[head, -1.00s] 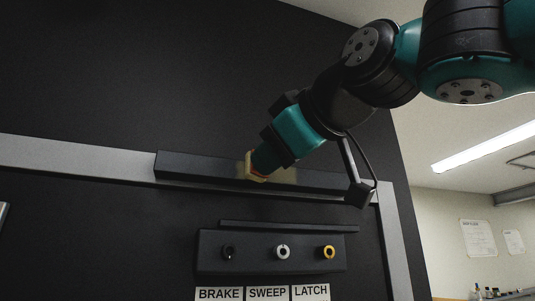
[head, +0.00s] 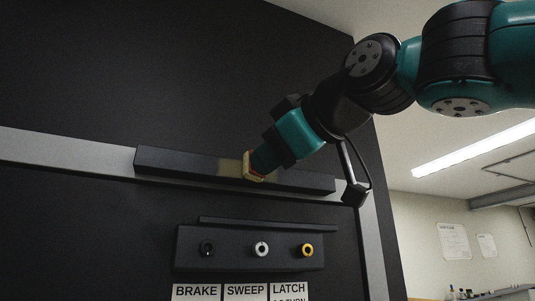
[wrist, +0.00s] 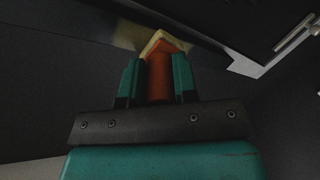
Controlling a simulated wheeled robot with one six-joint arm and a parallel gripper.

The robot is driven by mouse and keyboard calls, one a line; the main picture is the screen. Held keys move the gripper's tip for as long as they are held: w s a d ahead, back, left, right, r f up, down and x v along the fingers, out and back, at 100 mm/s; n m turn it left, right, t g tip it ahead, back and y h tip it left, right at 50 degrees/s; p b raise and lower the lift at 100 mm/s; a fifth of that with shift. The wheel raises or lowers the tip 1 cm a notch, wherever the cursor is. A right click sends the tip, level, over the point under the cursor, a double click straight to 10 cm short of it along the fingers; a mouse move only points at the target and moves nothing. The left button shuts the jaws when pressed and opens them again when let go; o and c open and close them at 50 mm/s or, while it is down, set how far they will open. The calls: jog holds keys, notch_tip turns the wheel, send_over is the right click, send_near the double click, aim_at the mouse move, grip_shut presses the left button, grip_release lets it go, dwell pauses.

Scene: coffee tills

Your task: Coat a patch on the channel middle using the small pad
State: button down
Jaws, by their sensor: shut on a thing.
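The small pad (head: 251,167) is yellowish, and its orange handle (wrist: 159,78) shows in the wrist view. My gripper (wrist: 157,68) is shut on this handle, with a teal finger on each side. The channel (head: 178,163) is a long dark bar along a grey rail on the black wall. The pad appears to be against the channel's front near its middle; I cannot tell how firmly it touches. A pale yellowish patch (head: 230,168) shows on the channel just left of the pad. The pad and gripper hide part of the channel there.
Below the channel is a dark panel (head: 222,262) with a ledge above it. It carries a black, a white and a yellow round knob over labels BRAKE, SWEEP and LATCH (head: 289,290). The wall above the channel is bare.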

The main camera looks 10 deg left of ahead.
jog(key=shift+w+d, duration=0.4)
jog(key=shift+d, duration=0.2)
jog(key=shift+w+d, duration=0.35)
jog(key=shift+d, duration=0.2)
jog(key=shift+d, duration=0.1)
jog(key=shift+w+d, duration=0.7)
jog(key=shift+d, duration=0.35)
jog(key=shift+s+a+b, duration=0.2)
jog(key=shift+s+a, duration=0.2)
jog(key=shift+a, duration=0.2)
jog(key=shift+s+a+b, duration=0.2)
jog(key=shift+s+a, duration=0.15)
jog(key=shift+a, duration=0.25)
jog(key=shift+s+a, duration=0.35)
jog(key=shift+a, duration=0.2)
jog(key=shift+s+a, duration=0.35)
jog(key=shift+a, duration=0.2)
